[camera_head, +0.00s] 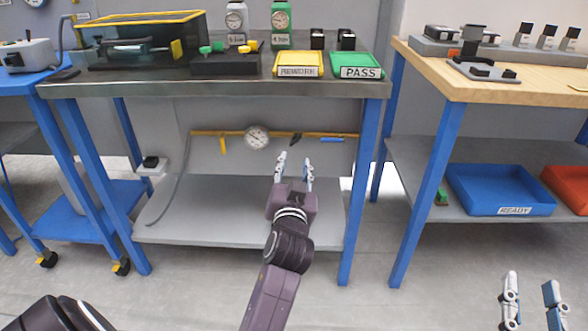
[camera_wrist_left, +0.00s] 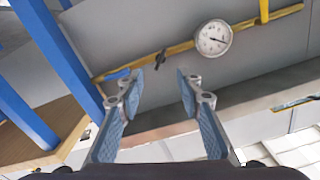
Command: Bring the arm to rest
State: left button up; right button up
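My left gripper (camera_head: 294,160) is in front of the steel-topped bench (camera_head: 215,89), below its top edge and in front of the space above its lower shelf. Its two fingers are apart with nothing between them. The left wrist view also shows its fingers (camera_wrist_left: 158,82) spread and empty. My right gripper (camera_head: 531,282) shows only by its fingertips at the bottom right of the head view. Its fingers are apart and nothing is seen between them. The rest of that gripper is out of view.
A yellow rail with a round gauge (camera_head: 256,138) runs under the bench; the gauge also shows in the left wrist view (camera_wrist_left: 213,38). A yellow REWORK tray (camera_head: 299,59) and green PASS tray (camera_head: 357,60) sit on top. A wooden table (camera_head: 450,82) stands right, above a blue READY bin (camera_head: 500,180).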

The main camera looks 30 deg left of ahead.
pick_arm(q)
jog(key=shift+v, duration=0.9)
